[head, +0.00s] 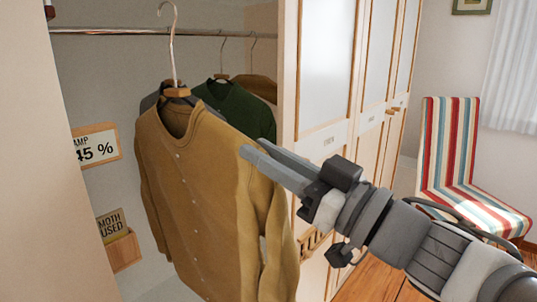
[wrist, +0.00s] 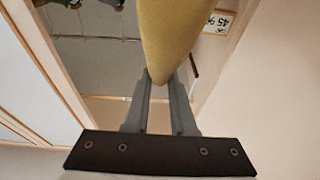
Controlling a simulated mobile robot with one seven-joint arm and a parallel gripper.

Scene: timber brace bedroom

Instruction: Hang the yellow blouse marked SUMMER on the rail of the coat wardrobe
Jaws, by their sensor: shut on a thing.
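The mustard-yellow blouse (head: 190,190) hangs upright on a hanger (head: 177,92) with a wooden body and a metal hook (head: 170,35). No SUMMER mark shows. My gripper (head: 250,155) is shut on the blouse at its right shoulder. In the wrist view, the yellow cloth (wrist: 175,35) sits between my fingers (wrist: 160,95). The wardrobe rail (head: 110,31) runs across the open wardrobe. The hook stands in front of the rail in the head view, its top above the rail; I cannot tell whether they touch.
A dark green garment (head: 238,108) and others hang behind the blouse. A "45 %" sign (head: 97,147) and a small wooden box (head: 124,250) are on the wardrobe's inner wall. Panelled doors (head: 325,60) stand at right, then a striped chair (head: 450,150). Rail left of the hook is bare.

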